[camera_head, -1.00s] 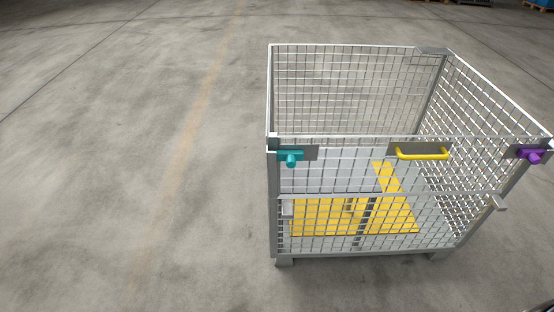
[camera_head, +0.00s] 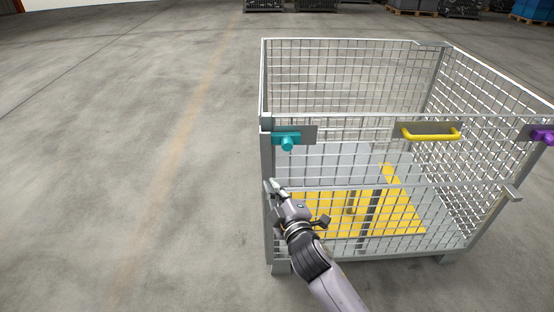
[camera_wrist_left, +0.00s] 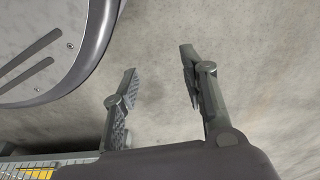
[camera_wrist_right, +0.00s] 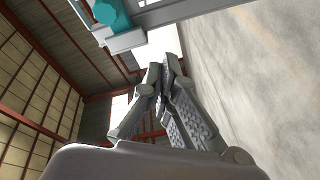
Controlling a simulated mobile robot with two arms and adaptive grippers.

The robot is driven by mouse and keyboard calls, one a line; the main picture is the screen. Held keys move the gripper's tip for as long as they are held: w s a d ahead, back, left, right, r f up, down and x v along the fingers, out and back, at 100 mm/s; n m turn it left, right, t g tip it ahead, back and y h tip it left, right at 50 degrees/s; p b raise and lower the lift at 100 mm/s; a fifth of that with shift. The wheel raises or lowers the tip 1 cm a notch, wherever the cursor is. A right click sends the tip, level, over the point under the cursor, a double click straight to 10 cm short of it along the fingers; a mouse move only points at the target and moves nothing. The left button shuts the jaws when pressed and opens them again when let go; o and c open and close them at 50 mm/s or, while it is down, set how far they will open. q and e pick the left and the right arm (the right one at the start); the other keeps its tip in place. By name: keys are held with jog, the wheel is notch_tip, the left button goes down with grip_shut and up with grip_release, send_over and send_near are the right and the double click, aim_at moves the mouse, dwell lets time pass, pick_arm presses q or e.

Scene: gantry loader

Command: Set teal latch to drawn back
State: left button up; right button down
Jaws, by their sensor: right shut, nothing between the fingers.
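The teal latch (camera_head: 287,140) sits on a grey plate at the top left front corner of the wire mesh crate (camera_head: 266,215). Its round knob faces me. It also shows at the top of the right wrist view (camera_wrist_right: 110,12). My right gripper (camera_head: 274,186) is shut and empty, a short way below the latch, in front of the left corner post and apart from the latch. In the right wrist view its fingertips (camera_wrist_right: 162,75) are together. My left gripper (camera_wrist_left: 155,75) is open and empty above bare floor; it is outside the head view.
A yellow handle (camera_head: 432,134) is on the crate's top front edge, and a purple latch (camera_head: 543,137) is at the right corner. A yellow panel (camera_head: 400,215) lies inside. Floor left of the crate is clear. Stacked crates stand far back.

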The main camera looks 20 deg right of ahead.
aim_at(290, 144)
pick_arm(q)
jog(key=shift+w+d+r+b, duration=0.1)
jog(key=shift+w+r+b, duration=0.3)
jog(key=shift+w, duration=0.15)
pick_arm(e)
notch_tip(290, 144, up, 8)
jog(key=s+t, duration=0.1)
jog(key=t, duration=0.1)
jog(key=shift+f+n, duration=0.2)
jog(key=shift+n, duration=0.2)
jog(key=w, duration=0.3)
jog(key=w+r, duration=0.1)
jog(key=w, duration=0.5)
jog(key=shift+w+a+r, duration=0.1)
jog(key=shift+r, duration=0.05)
jog(key=shift+d+f, duration=0.35)
jog(key=shift+d, duration=0.3)
jog(key=shift+d+f, duration=0.3)
jog(key=shift+d, duration=0.3)
pick_arm(q)
jog(key=shift+w+r+b, duration=0.15)
jog(key=shift+w+r, duration=0.1)
jog(key=shift+r, duration=0.25)
jog(key=shift+w+r+b, duration=0.15)
jog(key=shift+w+r, duration=0.05)
jog(key=shift+r, duration=0.25)
pick_arm(e)
jog(key=shift+d+f, duration=0.2)
jog(key=shift+d, duration=0.25)
